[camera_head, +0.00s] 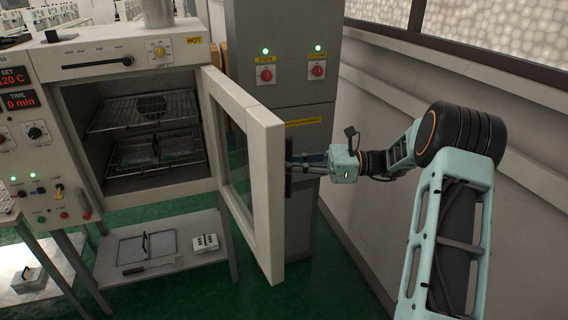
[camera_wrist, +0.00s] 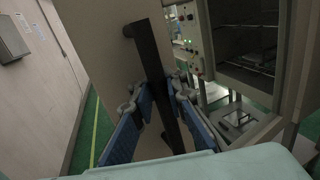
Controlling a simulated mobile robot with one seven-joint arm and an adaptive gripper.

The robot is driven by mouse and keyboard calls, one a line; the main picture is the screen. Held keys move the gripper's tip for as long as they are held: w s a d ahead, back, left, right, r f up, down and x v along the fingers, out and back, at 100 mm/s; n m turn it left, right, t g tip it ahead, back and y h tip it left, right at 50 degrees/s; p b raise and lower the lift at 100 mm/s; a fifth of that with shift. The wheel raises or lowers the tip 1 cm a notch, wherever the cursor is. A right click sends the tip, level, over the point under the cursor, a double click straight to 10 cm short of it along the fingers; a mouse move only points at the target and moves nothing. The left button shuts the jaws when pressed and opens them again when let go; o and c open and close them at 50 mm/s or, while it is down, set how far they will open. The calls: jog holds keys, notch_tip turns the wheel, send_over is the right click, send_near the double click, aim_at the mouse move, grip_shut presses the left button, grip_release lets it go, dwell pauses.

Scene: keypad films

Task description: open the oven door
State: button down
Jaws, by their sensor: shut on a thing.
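The oven (camera_head: 130,55) stands at the left in the head view, with its chamber and wire racks in sight. Its door (camera_head: 266,190) is swung well out to the right, hinged at the oven's right side. The dark bar handle (camera_head: 289,182) is on the door's outer face; it also shows in the wrist view (camera_wrist: 152,60), running upright and slightly tilted. My gripper (camera_head: 300,165) is at the handle from the right. In the wrist view its blue fingers (camera_wrist: 157,101) lie on both sides of the handle, shut on it.
A grey cabinet (camera_head: 285,110) with red switches stands behind the door. A wall (camera_head: 400,100) runs along the right, close to my arm. A low shelf (camera_head: 180,265) under the oven holds a tray and a small box. Green floor shows below the door.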

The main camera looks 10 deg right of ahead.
jog(key=shift+s+d+f, duration=0.2)
jog(key=shift+f, duration=0.1)
jog(key=c, duration=2.4)
grip_release()
jog(key=o, duration=0.3)
jog(key=shift+s+d+r, duration=0.1)
jog(key=shift+s+r, duration=0.1)
jog(key=shift+w, duration=0.1)
jog(key=s+d, duration=0.1)
jog(key=d, duration=1.1)
jog(key=shift+s, duration=0.3)
jog(key=shift+a, duration=0.15)
